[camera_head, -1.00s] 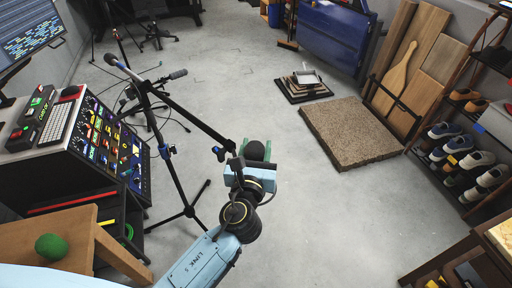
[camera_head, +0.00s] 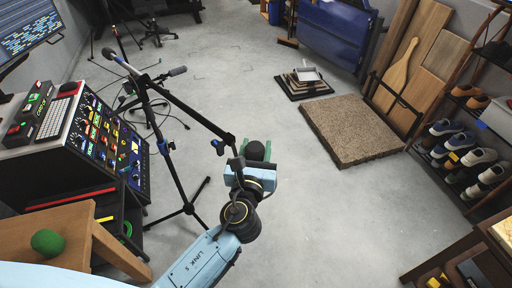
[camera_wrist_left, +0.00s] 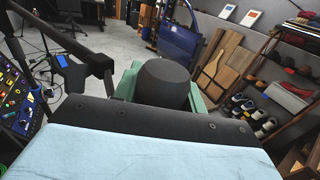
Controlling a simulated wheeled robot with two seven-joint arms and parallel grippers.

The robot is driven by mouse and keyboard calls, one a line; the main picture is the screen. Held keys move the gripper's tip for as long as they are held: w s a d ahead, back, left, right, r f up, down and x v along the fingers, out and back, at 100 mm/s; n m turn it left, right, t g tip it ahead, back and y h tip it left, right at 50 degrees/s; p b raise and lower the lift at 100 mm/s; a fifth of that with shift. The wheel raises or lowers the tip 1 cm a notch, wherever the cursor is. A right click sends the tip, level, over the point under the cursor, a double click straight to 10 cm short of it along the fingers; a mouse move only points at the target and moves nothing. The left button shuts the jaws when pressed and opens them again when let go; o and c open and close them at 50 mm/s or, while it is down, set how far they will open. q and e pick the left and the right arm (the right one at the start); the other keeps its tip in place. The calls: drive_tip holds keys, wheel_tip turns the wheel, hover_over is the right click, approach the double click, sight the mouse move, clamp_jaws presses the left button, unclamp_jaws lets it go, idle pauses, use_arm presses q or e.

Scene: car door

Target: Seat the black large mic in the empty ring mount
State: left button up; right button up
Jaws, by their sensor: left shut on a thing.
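The black large mic (camera_head: 254,150) is a dark rounded head held upright in my left gripper (camera_head: 256,160), with green fingers on both sides. In the left wrist view the mic (camera_wrist_left: 163,82) shows as a black dome between the fingers. In the left wrist view the boom end (camera_wrist_left: 98,62) is left of the fingers. I cannot make out the ring mount clearly. My right gripper is not in view.
The boom's tripod stand (camera_head: 180,190) is left of my arm and carries another mic (camera_head: 115,57). A mixing console (camera_head: 105,145) and a wooden table (camera_head: 70,235) are at the left. A brown slab (camera_head: 352,132) and a shoe rack (camera_head: 465,140) are at the right. Open floor lies between.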

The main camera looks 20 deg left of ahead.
use_arm(q)
drive_tip(key=shift+f, duration=0.1)
drive_tip(key=o, duration=1.3)
drive_tip(key=shift+f, duration=0.1)
drive_tip(key=s+d+b, duration=0.1)
drive_tip(key=s+d, duration=0.1)
drive_tip(key=s, duration=1.1)
drive_tip(key=shift+s+b, duration=0.15)
drive_tip(key=shift+b, duration=0.15)
